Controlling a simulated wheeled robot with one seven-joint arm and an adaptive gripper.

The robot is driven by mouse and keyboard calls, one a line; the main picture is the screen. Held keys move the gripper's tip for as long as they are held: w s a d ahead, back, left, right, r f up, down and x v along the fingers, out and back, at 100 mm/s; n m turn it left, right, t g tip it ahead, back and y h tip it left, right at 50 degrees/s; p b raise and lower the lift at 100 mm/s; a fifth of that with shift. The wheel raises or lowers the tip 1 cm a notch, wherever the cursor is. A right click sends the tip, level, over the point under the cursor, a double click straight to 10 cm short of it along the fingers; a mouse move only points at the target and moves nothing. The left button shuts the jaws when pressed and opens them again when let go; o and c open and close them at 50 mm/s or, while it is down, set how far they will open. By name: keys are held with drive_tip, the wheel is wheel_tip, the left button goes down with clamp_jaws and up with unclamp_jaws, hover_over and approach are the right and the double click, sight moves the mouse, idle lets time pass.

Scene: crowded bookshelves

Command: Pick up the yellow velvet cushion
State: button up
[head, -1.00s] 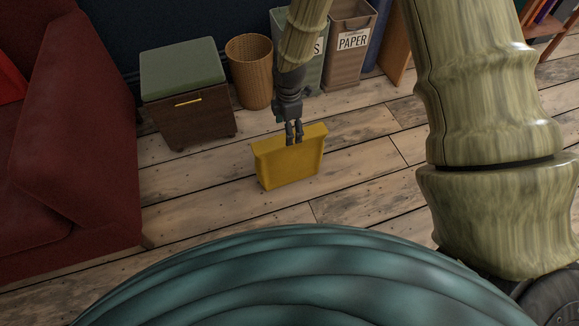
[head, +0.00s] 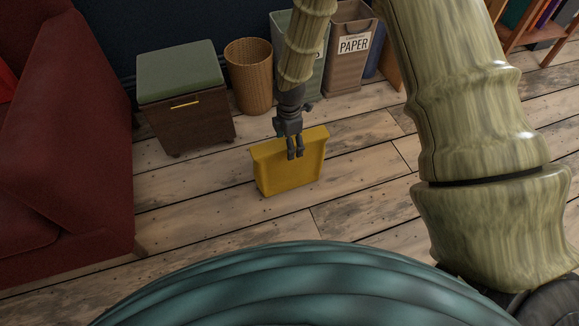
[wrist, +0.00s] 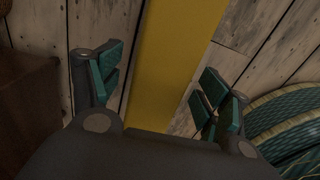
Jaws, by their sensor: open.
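The yellow velvet cushion (head: 289,172) stands upright on its edge on the wooden floor, in the middle of the head view. My gripper (head: 296,156) is at its top edge and hides a small part of it. In the wrist view the cushion's yellow top edge (wrist: 172,60) runs between my two open fingers (wrist: 160,95), with a gap visible on each side. The fingers do not appear to press on it.
A dark wooden cabinet with a green top (head: 184,95) stands behind left. A wicker basket (head: 249,76) and a bin labelled PAPER (head: 350,45) stand behind. A red sofa (head: 70,130) fills the left side.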

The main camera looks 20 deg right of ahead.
sight(290, 164)
wheel_tip(290, 164, down, 4)
drive_tip(key=shift+d+r+b, duration=0.1)
drive_tip(key=shift+r+b, duration=0.05)
drive_tip(key=shift+b, duration=0.85)
drive_tip(key=c, duration=1.7)
drive_tip(key=shift+o, duration=0.2)
drive_tip(key=shift+r, duration=0.1)
